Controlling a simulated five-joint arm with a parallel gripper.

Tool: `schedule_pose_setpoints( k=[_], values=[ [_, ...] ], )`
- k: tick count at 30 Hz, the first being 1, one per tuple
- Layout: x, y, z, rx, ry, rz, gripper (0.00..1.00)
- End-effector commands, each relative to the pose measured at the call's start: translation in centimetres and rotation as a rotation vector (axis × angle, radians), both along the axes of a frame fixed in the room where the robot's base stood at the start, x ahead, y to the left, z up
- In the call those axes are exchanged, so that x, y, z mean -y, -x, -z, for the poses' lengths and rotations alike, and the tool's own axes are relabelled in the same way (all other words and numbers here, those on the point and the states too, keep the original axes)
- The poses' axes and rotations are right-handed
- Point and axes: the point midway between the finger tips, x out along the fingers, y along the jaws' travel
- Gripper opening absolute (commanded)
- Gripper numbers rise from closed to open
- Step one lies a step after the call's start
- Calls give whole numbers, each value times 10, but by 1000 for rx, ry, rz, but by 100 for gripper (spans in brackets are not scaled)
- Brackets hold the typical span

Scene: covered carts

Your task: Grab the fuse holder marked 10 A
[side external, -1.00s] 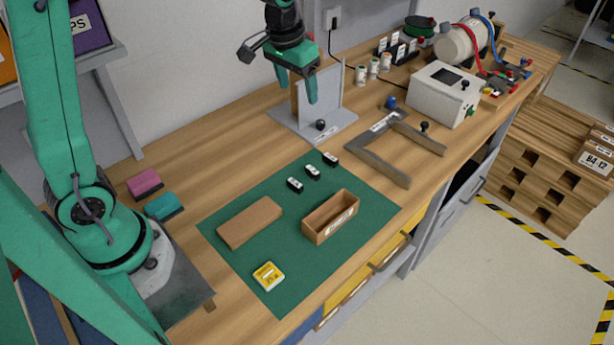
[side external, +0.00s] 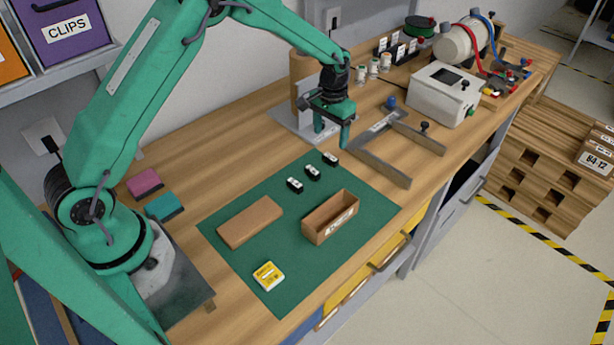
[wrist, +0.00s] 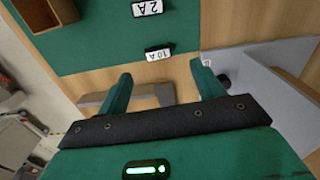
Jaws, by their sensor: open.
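The fuse holder marked 10 A (wrist: 158,53) is a small black block with a white label, near the edge of the green mat in the wrist view. One marked 2 A (wrist: 147,8) lies beyond it. In the side view, three such holders stand in a row; the one at the back right (side external: 330,159) appears to be the 10 A. The labels are too small to read there. My gripper (side external: 333,137) is open and empty, above the back of the mat. In the wrist view its fingertips (wrist: 160,72) are short of the 10 A holder, apart from it.
An open wooden box (side external: 318,228), a brown block (side external: 250,222) and a yellow item (side external: 267,276) sit on the mat (side external: 222,262). A grey metal frame (side external: 385,167) lies right of the gripper. A grey stand (side external: 288,118) with a brown roll is behind it.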

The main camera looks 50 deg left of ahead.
Motion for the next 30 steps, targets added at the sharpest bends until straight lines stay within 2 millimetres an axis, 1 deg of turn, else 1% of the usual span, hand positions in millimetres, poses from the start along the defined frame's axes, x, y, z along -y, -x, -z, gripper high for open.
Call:
schedule_pose_setpoints(
  k=[7,15,24,26,30],
  values=[
    [0,0,5,-2,0,0,67],
    [0,0,25,-3,0,0,67],
    [1,-1,30,-2,0,0,67],
    [1,-1,34,-3,0,0,67],
    [3,-2,47,-4,0,0,67]
  ],
)
